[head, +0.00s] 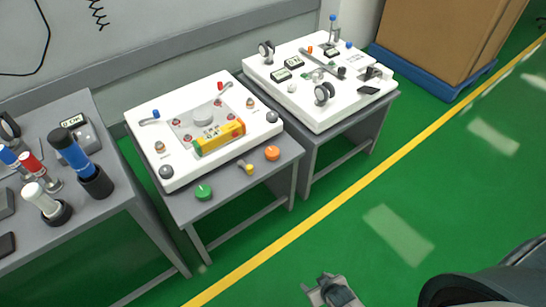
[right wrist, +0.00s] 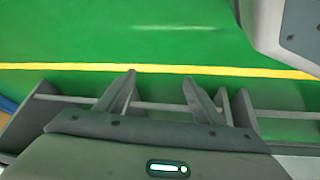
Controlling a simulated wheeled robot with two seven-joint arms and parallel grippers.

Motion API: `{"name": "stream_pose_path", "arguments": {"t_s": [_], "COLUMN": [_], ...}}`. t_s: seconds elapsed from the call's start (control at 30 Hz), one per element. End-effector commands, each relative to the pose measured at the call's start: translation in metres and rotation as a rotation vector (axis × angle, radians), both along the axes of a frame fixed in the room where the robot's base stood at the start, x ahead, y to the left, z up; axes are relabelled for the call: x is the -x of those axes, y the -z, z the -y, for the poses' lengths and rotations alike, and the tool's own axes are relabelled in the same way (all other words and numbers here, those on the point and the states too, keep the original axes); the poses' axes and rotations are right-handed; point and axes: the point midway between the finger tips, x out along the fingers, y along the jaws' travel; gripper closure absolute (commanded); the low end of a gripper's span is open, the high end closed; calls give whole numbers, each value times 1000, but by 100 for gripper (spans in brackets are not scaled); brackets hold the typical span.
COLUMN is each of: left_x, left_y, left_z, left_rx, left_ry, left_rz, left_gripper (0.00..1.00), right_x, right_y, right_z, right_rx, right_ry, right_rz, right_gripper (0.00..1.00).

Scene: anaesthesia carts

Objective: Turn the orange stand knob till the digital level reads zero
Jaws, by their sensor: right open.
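The orange knob (head: 272,153) sits at the front right of the middle grey table (head: 235,175). The yellow digital level (head: 232,138) lies on the white plate (head: 178,177) on that table; its small display seems to read about 0.4, but the digits are hard to make out.
A left table (head: 120,203) holds bottle-like tools and a meter. A right table (head: 345,118) carries a white plate with gauges and small tools. A cardboard box (head: 440,40) stands on a blue pallet behind. The green floor in front is clear, with a yellow line (head: 320,214).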

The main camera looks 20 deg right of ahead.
Motion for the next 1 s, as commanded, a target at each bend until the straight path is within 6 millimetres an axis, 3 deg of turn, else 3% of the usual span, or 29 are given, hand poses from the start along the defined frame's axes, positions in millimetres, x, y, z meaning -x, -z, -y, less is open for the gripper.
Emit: {"name": "stream_pose_path", "arguments": {"t_s": [0.17,0.37,0.47,0.6,0.7,0.9,1.0], "left_x": [-21,-49,-65,-84,-92,-94,-94], "left_y": [-10,-36,-58,-104,-140,-198,-213], "left_z": [13,34,48,67,78,88,90], "left_rx": [30,79,118,185,234,298,313], "left_ry": [8,19,26,34,39,42,43], "left_rz": [78,201,288,433,531,663,691], "left_gripper": [49,49,49,49,49,49,49], "right_x": [-43,-106,-145,-199,-226,-251,-255], "right_y": [-7,-30,-52,-98,-135,-192,-207], "right_z": [3,8,11,12,11,9,8], "right_rx": [-13,-39,-60,-103,-135,-185,-196], "right_ry": [9,19,20,12,0,-28,-36], "right_rz": [116,300,432,655,799,996,1038], "right_gripper": [38,38,38,38,38,38,38]}}
